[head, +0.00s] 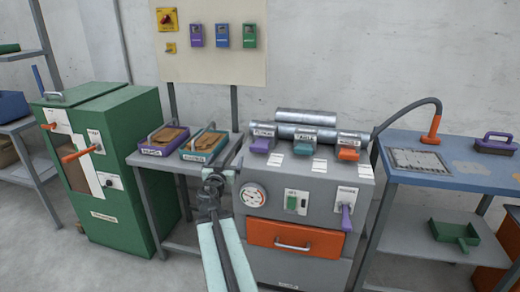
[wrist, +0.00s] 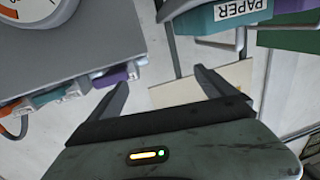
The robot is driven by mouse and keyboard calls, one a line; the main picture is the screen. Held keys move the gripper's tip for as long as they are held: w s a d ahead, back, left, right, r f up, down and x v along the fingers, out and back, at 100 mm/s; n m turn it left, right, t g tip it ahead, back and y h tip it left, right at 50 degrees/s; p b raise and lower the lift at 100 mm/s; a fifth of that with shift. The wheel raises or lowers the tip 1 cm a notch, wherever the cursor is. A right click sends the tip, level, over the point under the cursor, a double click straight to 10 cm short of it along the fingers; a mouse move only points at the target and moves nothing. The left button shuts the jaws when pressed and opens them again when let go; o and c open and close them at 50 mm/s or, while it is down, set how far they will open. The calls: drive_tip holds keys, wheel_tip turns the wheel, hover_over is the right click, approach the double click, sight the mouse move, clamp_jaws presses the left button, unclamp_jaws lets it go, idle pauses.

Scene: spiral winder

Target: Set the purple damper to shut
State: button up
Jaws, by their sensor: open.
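The purple damper (head: 262,143) is the leftmost of three coloured handles along the top of the grey machine, under the metal pipes. It also shows in the wrist view (wrist: 112,77) at the left, beyond the machine's edge. Its small label is too blurred to read, so I cannot tell its setting. My gripper (head: 213,177) is in front of the machine's left side, lower and to the left of the damper, apart from it. In the wrist view my gripper (wrist: 162,78) is open, with nothing between its fingers.
A teal damper (head: 303,147) and an orange damper (head: 348,153) sit right of the purple one. A gauge (head: 253,195) and a purple lever (head: 346,215) are on the machine's front. A teal tray (head: 204,145) labelled PAPER stands close left of my gripper.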

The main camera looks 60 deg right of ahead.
drive_tip(key=m+g+h, duration=0.1)
drive_tip(key=g, duration=0.1)
approach(258, 150)
drive_tip(key=x, duration=0.3)
drive_tip(key=shift+d, duration=0.2)
drive_tip(key=x, duration=0.8)
